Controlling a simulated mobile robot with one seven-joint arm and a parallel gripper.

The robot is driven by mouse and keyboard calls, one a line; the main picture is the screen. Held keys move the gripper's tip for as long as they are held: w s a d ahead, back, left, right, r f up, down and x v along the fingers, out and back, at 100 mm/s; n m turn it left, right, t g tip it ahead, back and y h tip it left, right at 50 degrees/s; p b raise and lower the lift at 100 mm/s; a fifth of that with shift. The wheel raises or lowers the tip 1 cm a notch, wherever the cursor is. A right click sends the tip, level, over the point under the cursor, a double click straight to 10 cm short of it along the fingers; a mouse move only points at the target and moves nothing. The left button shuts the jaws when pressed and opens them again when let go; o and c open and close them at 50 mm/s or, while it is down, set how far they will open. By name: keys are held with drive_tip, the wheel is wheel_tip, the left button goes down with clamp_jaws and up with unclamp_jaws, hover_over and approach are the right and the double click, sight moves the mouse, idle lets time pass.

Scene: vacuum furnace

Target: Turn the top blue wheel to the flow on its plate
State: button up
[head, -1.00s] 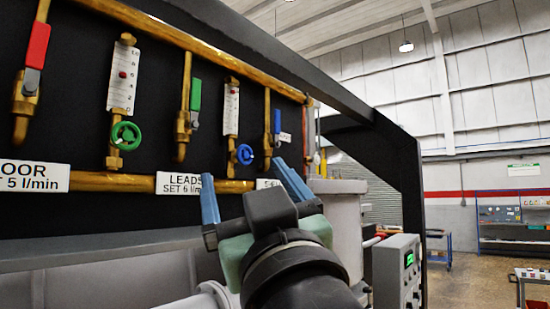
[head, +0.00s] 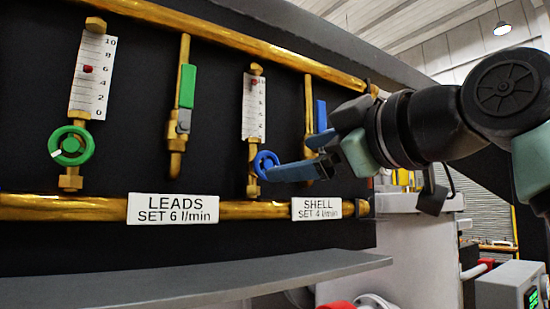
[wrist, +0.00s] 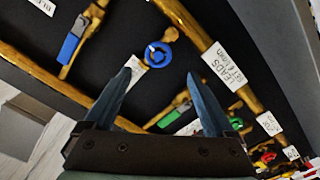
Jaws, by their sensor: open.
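The blue wheel (head: 265,164) sits on the valve below the right-hand flow gauge (head: 254,108). The gauge's red bead is near the top of its scale; the figures are too small to read. The plate below right reads SHELL SET 4 l/min (head: 316,208). My gripper (head: 288,158) is open and empty, reaching in from the right, with one finger overlapping the wheel's right edge in the picture. In the wrist view the blue wheel (wrist: 158,54) appears centred between the fingertips (wrist: 158,73) and beyond them. I cannot tell whether they touch.
A blue lever (head: 321,115) is close behind my gripper. A green lever (head: 187,86), a green wheel (head: 71,146) and the LEADS SET 6 l/min plate (head: 173,208) are to the left. Brass pipes run above and below; a grey ledge (head: 190,284) juts out beneath.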

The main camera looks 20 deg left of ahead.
sight(269, 166)
drive_tip(key=p+x, duration=0.4)
drive_tip(key=x, duration=0.5)
drive_tip(key=shift+w, duration=0.15)
drive_tip(key=shift+w+a+f, duration=0.1)
drive_tip(key=shift+w+a, duration=0.1)
drive_tip(key=shift+w, duration=0.15)
drive_tip(key=shift+s, duration=0.1)
drive_tip(key=shift+c, duration=0.2)
drive_tip(key=c, duration=1.3)
